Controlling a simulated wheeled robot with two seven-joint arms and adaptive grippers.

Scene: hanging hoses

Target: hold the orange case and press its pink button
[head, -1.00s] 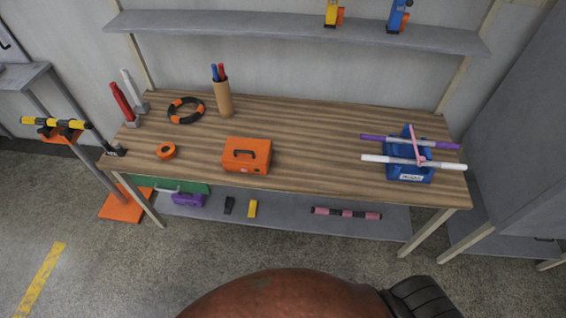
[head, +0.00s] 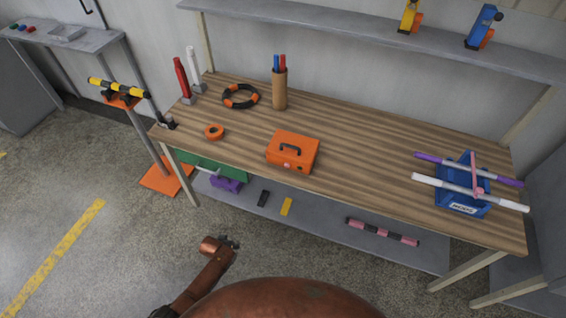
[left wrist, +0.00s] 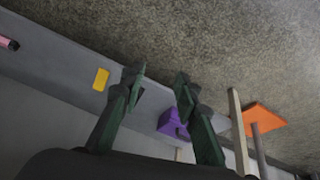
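The orange case (head: 293,150) sits on the wooden workbench (head: 370,150), near its front edge, with a dark handle on its lid. The case does not show in that view. My right gripper is in neither view.
Left of the case are an orange tape roll (head: 214,131) and a black-orange ring (head: 240,96). A holder with rods (head: 280,88) stands behind it. A blue crate (head: 462,190) with rods across it is at the right. The lower shelf (head: 330,222) juts below the benchtop.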

